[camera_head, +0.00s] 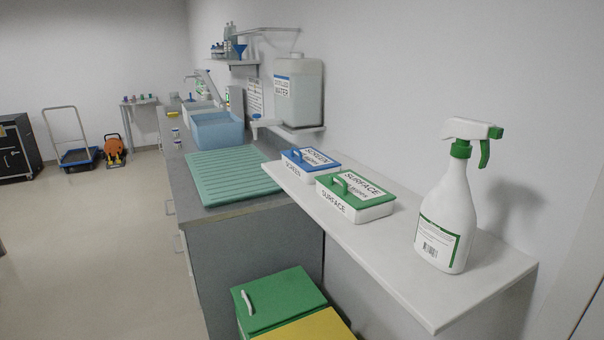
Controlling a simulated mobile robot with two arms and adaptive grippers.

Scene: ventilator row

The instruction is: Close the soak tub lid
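No label in view reads soak tub, so I cannot tell for sure which container it is. A blue open-looking tub (217,131) stands on the grey counter against the wall; no lid shows on it. A paler tub (197,109) stands behind it, partly hidden. A green ribbed board (230,177) lies flat on the counter in front of the blue tub. Neither of my grippers is in view.
A white shelf (405,262) at right holds a blue-lidded box (308,158), a green-lidded box (355,197) and a spray bottle (447,215). A green-lidded bin (280,298) and a yellow lid (305,328) are below.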

